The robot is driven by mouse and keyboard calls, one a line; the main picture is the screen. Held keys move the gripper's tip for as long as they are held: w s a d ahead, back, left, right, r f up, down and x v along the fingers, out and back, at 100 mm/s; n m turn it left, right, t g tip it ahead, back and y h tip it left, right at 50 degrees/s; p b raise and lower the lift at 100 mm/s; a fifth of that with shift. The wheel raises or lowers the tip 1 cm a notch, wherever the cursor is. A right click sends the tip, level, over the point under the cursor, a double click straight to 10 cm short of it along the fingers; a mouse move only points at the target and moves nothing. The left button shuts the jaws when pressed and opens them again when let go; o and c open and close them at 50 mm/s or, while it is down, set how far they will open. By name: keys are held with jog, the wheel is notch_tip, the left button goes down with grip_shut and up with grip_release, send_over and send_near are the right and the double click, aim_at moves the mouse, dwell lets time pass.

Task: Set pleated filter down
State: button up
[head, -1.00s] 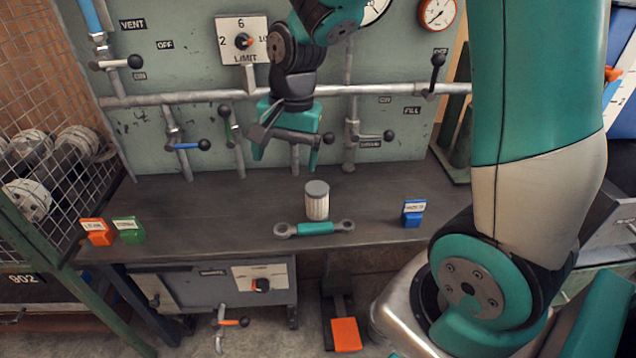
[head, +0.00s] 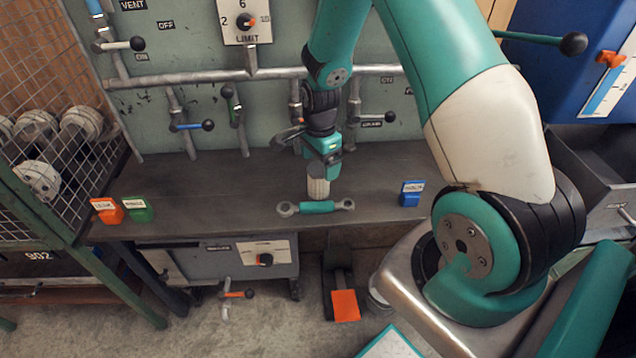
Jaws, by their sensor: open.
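The pleated filter (head: 318,188) is a small white pleated cylinder with a grey top. It stands upright on the dark bench (head: 240,180), just behind a wrench. My gripper (head: 323,160) is directly above and behind the filter, pointing down, with its teal fingers close around or beside the filter's top. The jaws are open. The far finger and any contact with the filter are hidden from this angle.
A wrench with a teal grip (head: 316,207) lies in front of the filter. A blue labelled block (head: 411,193) stands to the right; orange (head: 107,210) and green (head: 138,209) blocks stand at left. Pipes with valve levers (head: 190,126) line the panel behind.

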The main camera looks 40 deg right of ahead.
aim_at(318, 187)
notch_tip(318, 187, down, 5)
jog(key=shift+f, duration=0.2)
jog(key=c, duration=1.1)
jog(key=shift+c, duration=0.2)
jog(key=shift+r, duration=0.15)
